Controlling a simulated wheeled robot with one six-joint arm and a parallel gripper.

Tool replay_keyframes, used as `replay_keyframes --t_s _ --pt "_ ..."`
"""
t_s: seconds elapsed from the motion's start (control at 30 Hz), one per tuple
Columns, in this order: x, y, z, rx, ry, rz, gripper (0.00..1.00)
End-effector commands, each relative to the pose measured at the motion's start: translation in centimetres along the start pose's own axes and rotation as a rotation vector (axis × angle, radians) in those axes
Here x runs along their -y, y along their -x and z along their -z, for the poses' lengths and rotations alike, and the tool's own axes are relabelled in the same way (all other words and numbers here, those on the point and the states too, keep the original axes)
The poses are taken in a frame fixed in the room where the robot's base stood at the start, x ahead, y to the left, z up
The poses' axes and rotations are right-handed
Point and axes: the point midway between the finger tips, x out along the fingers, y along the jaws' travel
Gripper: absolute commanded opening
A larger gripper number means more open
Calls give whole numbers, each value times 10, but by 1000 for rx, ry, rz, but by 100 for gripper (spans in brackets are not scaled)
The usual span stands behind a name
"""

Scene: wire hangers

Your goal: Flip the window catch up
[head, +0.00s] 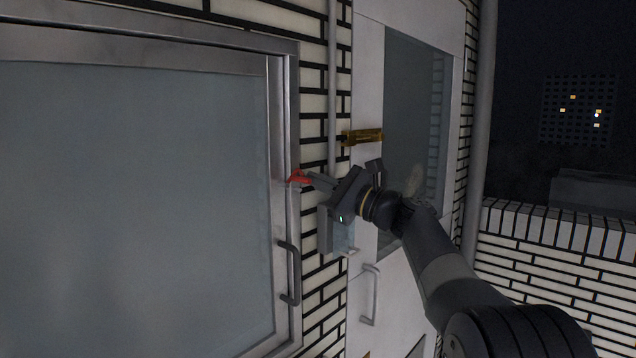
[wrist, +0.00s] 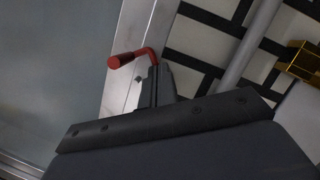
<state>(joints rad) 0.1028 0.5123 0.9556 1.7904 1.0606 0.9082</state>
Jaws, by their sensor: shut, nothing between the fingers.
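The red window catch (head: 298,176) is on the right frame of the large frosted window, above its grey handle. In the wrist view the red catch (wrist: 128,58) shows a thick grip pointing left and a thin bent stem. The lower end of the stem is hidden by my fingers. My gripper (head: 315,180) comes in from the right with its fingertips at the catch. My gripper (wrist: 158,82) is shut with nothing between the fingers. Its tips are right beside or against the stem; I cannot tell whether they touch it.
The frosted window (head: 135,210) has a grey pull handle (head: 290,272) below the catch. A grey pipe (head: 332,80) runs down the brick wall. A white door (head: 372,105) with a handle stands at right.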

Motion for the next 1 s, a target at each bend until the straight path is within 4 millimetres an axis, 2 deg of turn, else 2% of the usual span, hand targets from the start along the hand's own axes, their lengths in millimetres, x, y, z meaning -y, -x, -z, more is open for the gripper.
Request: replay_keyframes --t_s 1.0 --pt "3 -2 -5 1 92 -29 0"
